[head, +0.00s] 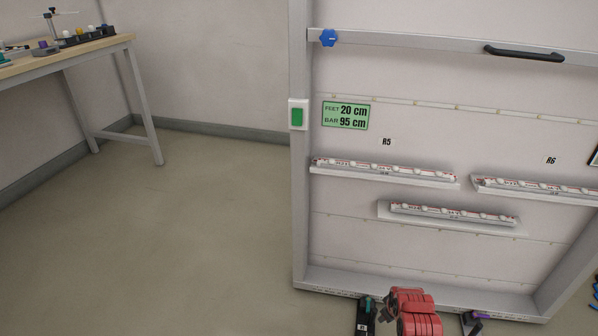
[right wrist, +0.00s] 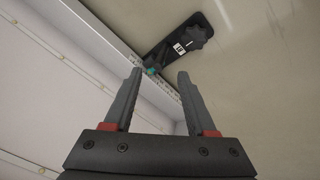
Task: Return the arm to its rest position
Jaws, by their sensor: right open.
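My right arm, red, comes in at the bottom of the head view, low in front of the frame's lower rail. In the right wrist view my right gripper (right wrist: 160,76) is open, its two grey fingers apart with nothing held between them. Beyond the fingertips, a black foot (right wrist: 180,45) with a knob, a white label and a teal part sits against the frame's edge. In the head view this foot (head: 366,318) seems to be the dark piece left of my arm. My left gripper is not in view.
A light-grey upright frame (head: 300,220) bears a blue knob (head: 328,38), a black handle (head: 524,54), a green switch (head: 297,117), a green sign (head: 346,115) and three light strips, one central (head: 453,213). A workbench (head: 70,50) stands far left. Open floor lies between.

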